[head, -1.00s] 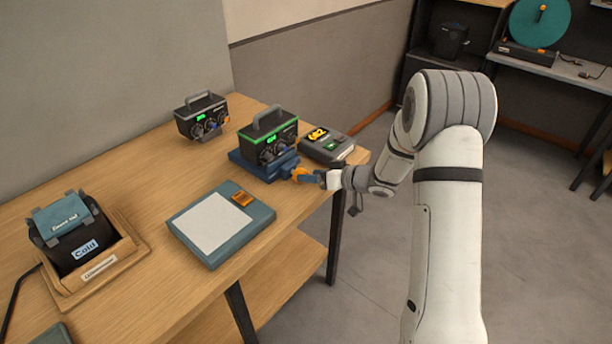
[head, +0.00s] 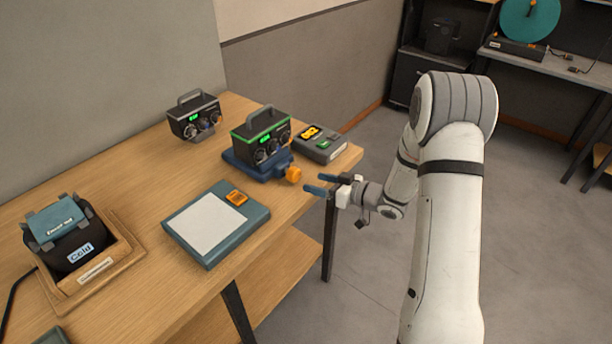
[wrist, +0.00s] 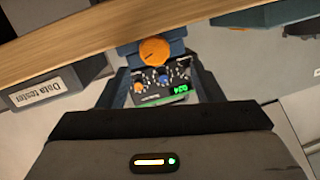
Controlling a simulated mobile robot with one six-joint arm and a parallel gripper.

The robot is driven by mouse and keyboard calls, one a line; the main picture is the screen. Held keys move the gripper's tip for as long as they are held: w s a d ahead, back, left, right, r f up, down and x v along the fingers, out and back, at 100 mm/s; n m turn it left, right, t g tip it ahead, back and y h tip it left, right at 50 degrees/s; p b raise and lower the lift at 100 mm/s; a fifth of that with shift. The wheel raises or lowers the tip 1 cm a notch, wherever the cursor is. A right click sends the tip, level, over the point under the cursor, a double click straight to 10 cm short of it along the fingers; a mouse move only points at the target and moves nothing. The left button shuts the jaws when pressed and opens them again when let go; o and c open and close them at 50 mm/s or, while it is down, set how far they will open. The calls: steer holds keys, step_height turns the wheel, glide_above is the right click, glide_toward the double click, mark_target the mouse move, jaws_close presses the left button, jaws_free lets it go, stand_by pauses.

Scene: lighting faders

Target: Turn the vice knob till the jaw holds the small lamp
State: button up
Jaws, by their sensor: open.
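The blue vice (head: 236,160) stands on the table near its right end, with its orange knob (head: 293,174) facing my arm. A dark box with a carrying handle, dials and a green-lit edge (head: 262,140) sits in the vice; it seems to be the small lamp. I cannot tell whether the jaw touches it. My gripper (head: 318,188) is open and empty, apart from the knob, just off the table edge. In the wrist view the knob (wrist: 154,50) and the lamp's dial face (wrist: 163,88) show between the fingers (wrist: 162,80).
A similar handled box (head: 194,118) stands behind to the left. A grey tester with a yellow display (head: 320,150) is right of the vice. A teal pad with a white sheet (head: 210,222) and a wooden tray (head: 110,275) lie to the left. Floor space beside the table is clear.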

mark_target(298, 177)
steer(key=w+a+t+p, duration=0.1)
steer(key=w+a+f+n+t+p, duration=0.1)
steer(key=a, duration=0.1)
steer(key=w+a+n+t, duration=0.1)
steer(key=a, duration=0.1)
steer(key=shift+w+f+p, duration=0.25)
steer(key=shift+f+p, duration=0.15)
steer(key=shift+c, duration=0.2)
steer(key=c, duration=0.9)
